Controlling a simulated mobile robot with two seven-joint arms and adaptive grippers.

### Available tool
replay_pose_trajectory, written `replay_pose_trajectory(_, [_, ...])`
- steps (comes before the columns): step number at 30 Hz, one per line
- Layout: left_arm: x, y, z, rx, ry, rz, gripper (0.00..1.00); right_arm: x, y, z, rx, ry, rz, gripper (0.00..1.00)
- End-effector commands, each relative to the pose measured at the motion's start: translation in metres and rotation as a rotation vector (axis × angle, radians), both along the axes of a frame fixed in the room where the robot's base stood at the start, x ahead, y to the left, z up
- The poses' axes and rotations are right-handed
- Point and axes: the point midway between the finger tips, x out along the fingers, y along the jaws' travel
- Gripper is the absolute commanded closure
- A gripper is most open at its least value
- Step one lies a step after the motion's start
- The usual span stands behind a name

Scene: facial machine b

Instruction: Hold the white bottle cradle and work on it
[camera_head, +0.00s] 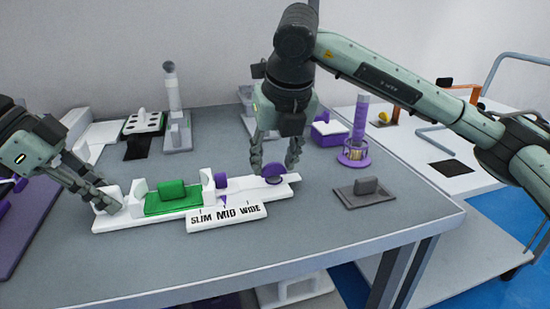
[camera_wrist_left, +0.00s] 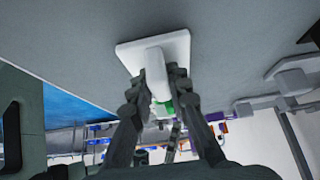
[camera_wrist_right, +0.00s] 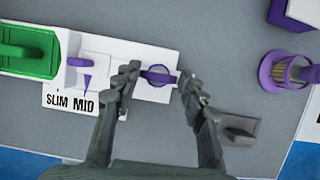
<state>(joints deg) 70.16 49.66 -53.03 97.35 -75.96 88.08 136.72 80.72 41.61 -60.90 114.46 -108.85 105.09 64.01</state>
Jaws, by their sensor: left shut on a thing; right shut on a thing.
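The white bottle cradle (camera_head: 125,220) lies on the grey table, with a green block (camera_head: 172,197) on it and a label plate (camera_head: 226,216) reading SLIM MID WIDE in front. A purple pointer (camera_head: 223,200) is near MID. My left gripper (camera_head: 110,201) is shut on the white upright block at the cradle's left end; that block (camera_wrist_left: 156,72) also shows in the left wrist view. My right gripper (camera_head: 274,169) is shut on the round purple knob (camera_head: 273,179) at the cradle's right end. In the right wrist view the knob (camera_wrist_right: 158,75) sits between the fingers.
A grey block on a plate (camera_head: 365,188) lies to the right of the cradle. A purple stand (camera_head: 355,155) and a purple-white box (camera_head: 330,133) are behind it. White fixtures (camera_head: 171,90) stand at the back left. The table front is clear.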

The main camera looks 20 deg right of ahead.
Motion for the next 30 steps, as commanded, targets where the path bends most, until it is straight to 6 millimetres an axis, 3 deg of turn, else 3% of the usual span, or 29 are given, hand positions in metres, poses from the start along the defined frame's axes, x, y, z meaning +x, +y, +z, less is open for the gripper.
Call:
replay_pose_trajectory(12, [-0.001, 0.001, -0.004, 0.007, 0.006, 0.000, 1.00, 0.001, 0.000, 0.001, 0.002, -0.005, -0.010, 0.87])
replay_pose_trajectory(13, [-0.001, 0.001, -0.004, 0.007, 0.006, 0.000, 1.00, 0.001, 0.000, 0.001, 0.002, -0.005, -0.010, 0.55])
replay_pose_trajectory(17, [-0.001, 0.001, -0.004, 0.007, 0.006, 0.000, 1.00, 0.001, 0.000, 0.001, 0.002, -0.004, -0.009, 0.38])
replay_pose_trajectory(26, [-0.001, 0.001, -0.004, 0.005, 0.006, 0.000, 1.00, 0.000, 0.000, 0.001, 0.001, -0.002, -0.007, 0.36])
replay_pose_trajectory(30, [-0.001, 0.001, -0.004, 0.005, 0.006, 0.000, 1.00, -0.003, 0.000, 0.010, 0.002, -0.006, -0.007, 0.36])
